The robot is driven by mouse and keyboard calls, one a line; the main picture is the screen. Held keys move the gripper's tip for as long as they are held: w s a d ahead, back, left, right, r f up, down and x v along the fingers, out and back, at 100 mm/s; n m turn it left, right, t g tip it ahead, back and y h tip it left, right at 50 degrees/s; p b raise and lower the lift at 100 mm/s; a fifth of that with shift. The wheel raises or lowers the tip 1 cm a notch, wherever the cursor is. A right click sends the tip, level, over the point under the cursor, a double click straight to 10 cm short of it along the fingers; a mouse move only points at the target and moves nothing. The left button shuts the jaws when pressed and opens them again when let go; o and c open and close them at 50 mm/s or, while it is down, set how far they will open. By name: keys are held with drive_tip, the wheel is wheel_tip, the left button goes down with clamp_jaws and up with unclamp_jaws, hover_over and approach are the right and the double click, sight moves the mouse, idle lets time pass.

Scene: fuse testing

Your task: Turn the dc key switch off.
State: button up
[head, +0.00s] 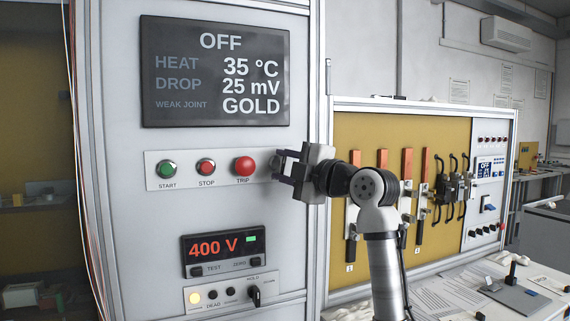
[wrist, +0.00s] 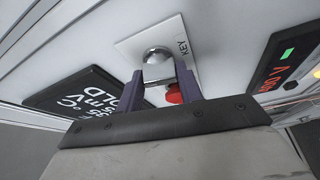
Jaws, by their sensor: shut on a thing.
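The key switch (wrist: 157,54) is a round silver fitting on a white plate marked KEY, at the top middle of the wrist view. My gripper (wrist: 161,84) is shut on its key, with one dark finger on each side. The key's turned position cannot be told. In the head view my gripper (head: 280,165) reaches the right end of the button plate (head: 215,182) and hides most of the switch. The screen (head: 214,72) above reads OFF, 35 °C, 25 mV and GOLD.
The red TRIP button (head: 244,167) is just left of my gripper, with STOP (head: 206,167) and START (head: 167,169) further left. A meter (head: 222,252) below reads 400 V. A yellow fuse board (head: 372,140) stands behind my arm at the right.

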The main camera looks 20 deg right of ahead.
drive_tip(key=shift+n+g+p, duration=0.3)
drive_tip(key=shift+n+g, duration=0.1)
drive_tip(key=shift+n, duration=0.7)
drive_tip(key=o, duration=1)
drive_tip(key=b+v, duration=0.4)
drive_tip(key=v, duration=0.9)
drive_tip(key=shift+s+d+r, duration=0.1)
drive_tip(key=shift+s+r, duration=0.05)
drive_tip(key=shift+s, duration=0.25)
